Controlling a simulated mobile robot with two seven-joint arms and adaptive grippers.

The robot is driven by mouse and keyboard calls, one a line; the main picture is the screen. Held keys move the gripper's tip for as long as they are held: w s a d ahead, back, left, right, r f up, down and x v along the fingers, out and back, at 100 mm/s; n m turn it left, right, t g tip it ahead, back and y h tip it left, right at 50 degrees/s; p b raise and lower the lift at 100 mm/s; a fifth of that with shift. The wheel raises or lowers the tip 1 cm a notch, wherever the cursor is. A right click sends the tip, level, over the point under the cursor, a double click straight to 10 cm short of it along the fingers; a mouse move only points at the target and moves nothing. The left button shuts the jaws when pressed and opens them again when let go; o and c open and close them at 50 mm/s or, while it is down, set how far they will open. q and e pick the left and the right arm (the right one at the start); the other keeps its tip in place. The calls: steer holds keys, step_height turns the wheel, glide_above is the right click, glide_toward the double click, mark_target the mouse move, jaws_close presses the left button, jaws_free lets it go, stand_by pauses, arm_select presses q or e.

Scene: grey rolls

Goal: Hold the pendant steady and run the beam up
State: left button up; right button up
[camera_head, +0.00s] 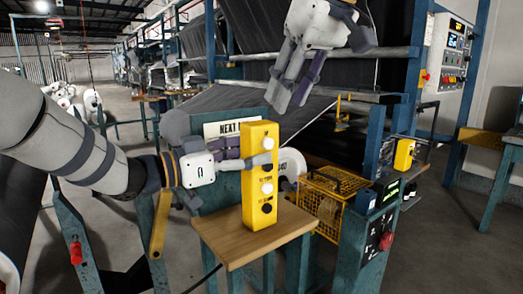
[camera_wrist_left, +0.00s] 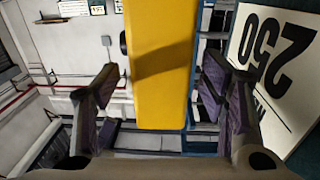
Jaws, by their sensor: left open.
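In the left wrist view the pendant's yellow body (camera_wrist_left: 158,60) lies between the open fingers (camera_wrist_left: 165,95), with gaps on both sides. My right gripper (camera_head: 288,100) hangs above and behind the pendant, apart from it, fingers pointing down; its opening is unclear. Which part is the beam, I cannot tell; a dark sheet (camera_head: 240,98) slopes behind.
A yellow wire cage (camera_head: 335,183) and a blue post with a red button (camera_head: 386,241) stand right of the stand. A sign (camera_head: 222,129) is behind the left gripper and also shows in the wrist view (camera_wrist_left: 272,60). Blue machine frames fill the back.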

mark_target(274, 148)
arm_select(q)
steer(key=x, duration=0.6)
steer(key=shift+w+d, duration=0.1)
steer(key=shift+d, duration=0.15)
steer(key=shift+c, duration=0.2)
jaws_close()
arm_select(e)
jaws_close()
stand_by(1.4)
